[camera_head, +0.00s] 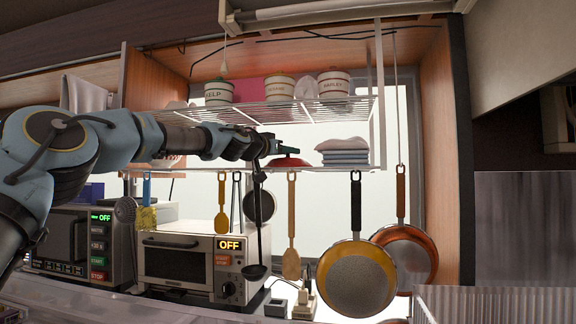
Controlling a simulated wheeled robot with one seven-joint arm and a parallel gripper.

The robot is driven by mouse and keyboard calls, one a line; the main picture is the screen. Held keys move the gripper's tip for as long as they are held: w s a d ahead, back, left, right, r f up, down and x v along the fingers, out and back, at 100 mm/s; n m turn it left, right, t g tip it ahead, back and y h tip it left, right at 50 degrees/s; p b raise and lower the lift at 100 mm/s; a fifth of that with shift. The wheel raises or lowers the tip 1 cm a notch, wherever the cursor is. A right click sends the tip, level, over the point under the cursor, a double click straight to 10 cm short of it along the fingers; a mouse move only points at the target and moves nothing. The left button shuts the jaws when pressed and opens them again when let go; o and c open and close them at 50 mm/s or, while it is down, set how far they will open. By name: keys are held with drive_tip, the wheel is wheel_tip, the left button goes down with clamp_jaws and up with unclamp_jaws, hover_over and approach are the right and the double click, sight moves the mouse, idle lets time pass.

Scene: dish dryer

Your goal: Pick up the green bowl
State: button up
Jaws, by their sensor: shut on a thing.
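My gripper (271,147) is at the end of my arm, which reaches in from the left to the shelf. It is shut on a dark green piece, the green bowl (288,150), of which only a thin part shows at the fingertips. A red bowl (290,162) lies upside down on the shelf just below the green bowl. I cannot tell whether the two bowls touch. The fingers are small and dark in this view, and my arm hides part of the shelf behind it.
The wire shelf (350,167) holds folded cloths (343,152) to the right of the bowls. An upper rack (310,111) with several jars runs just above my gripper. Utensils and pans (357,278) hang below. A toaster oven (188,262) and a microwave (80,247) stand below.

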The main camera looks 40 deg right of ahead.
clamp_jaws()
drive_tip(key=shift+r, duration=0.2)
idle(0.3)
